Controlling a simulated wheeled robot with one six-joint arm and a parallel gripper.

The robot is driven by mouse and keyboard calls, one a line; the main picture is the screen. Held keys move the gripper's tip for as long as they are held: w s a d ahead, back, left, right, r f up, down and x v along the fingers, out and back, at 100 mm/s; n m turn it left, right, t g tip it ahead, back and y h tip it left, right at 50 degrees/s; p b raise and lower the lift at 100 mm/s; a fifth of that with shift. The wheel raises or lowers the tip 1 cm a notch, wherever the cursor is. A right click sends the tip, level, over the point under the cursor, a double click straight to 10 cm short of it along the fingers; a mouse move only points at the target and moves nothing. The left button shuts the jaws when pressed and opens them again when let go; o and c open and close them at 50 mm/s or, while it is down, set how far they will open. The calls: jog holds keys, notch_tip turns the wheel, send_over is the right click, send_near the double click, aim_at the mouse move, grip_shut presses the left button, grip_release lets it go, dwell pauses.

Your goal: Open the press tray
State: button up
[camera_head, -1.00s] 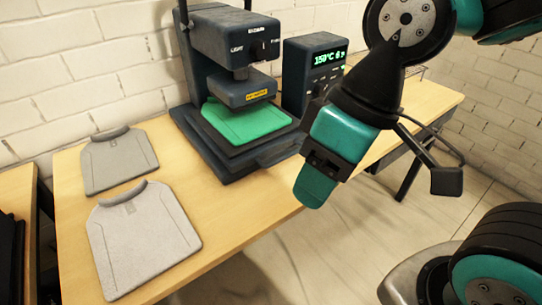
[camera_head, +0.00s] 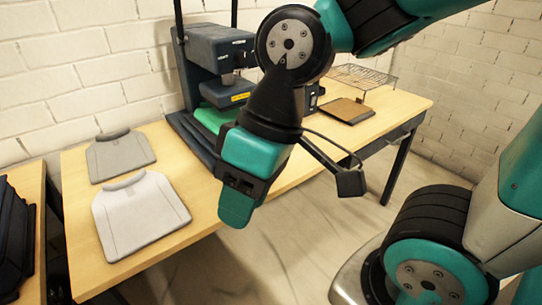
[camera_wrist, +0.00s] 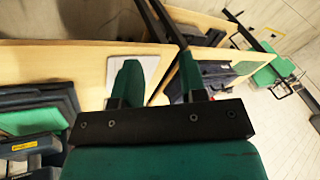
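The dark blue heat press (camera_head: 215,60) stands at the back of the wooden table. Its lower tray (camera_head: 188,138) bears a green pad (camera_head: 212,117) below the press head. My arm hides the right part of the press and tray. In the wrist view the tray (camera_wrist: 55,101) and green pad (camera_wrist: 30,122) lie at the left, apart from my fingers. My gripper (camera_head: 238,208) hangs in front of the press near the table's front edge, pointing down. In the wrist view its two teal fingers (camera_wrist: 158,78) stand apart with nothing held between them.
Two grey folded garments (camera_head: 121,157) (camera_head: 139,214) lie on the table left of the press. A brown board (camera_head: 345,111) and a wire rack (camera_head: 362,76) are at the right end. Another table (camera_head: 28,180) with dark items stands at the far left. The floor in front is clear.

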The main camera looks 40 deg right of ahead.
jog(key=w+d+f+m+t+y+b, duration=0.1)
jog(key=w+d+f+m+t+b, duration=0.3)
jog(key=w+d+f+m+b, duration=0.25)
jog(key=w+d+f+m+t+y+b, duration=0.1)
jog(key=w+d+f+m+t+b, duration=0.3)
jog(key=w+f+b, duration=0.5)
jog(key=w+d+f+m+t+h+b, duration=0.1)
jog(key=d+f+m+t+h+b, duration=0.25)
jog(key=d+m+b, duration=0.45)
jog(key=w+d+f+m+t+h+b, duration=0.25)
jog(key=d+m+t+b, duration=0.2)
jog(key=d, duration=0.55)
jog(key=shift+m+g, duration=0.4)
jog(key=shift+m, duration=0.2)
jog(key=w+p, duration=0.1)
jog(key=p, duration=0.2)
jog(key=w+p, duration=0.2)
jog(key=p, duration=0.2)
jog(key=w+p, duration=0.1)
jog(key=p, duration=0.2)
jog(key=shift+w+d+r+p, duration=0.15)
jog(key=shift+w+r+p, duration=0.15)
jog(key=x, duration=0.4)
jog(key=p+x, duration=0.1)
jog(key=x, duration=0.2)
jog(key=p+x, duration=0.1)
jog(key=x, duration=0.3)
jog(key=shift+w+d+f, duration=0.1)
jog(key=shift+w+f, duration=0.2)
jog(key=shift+f, duration=0.05)
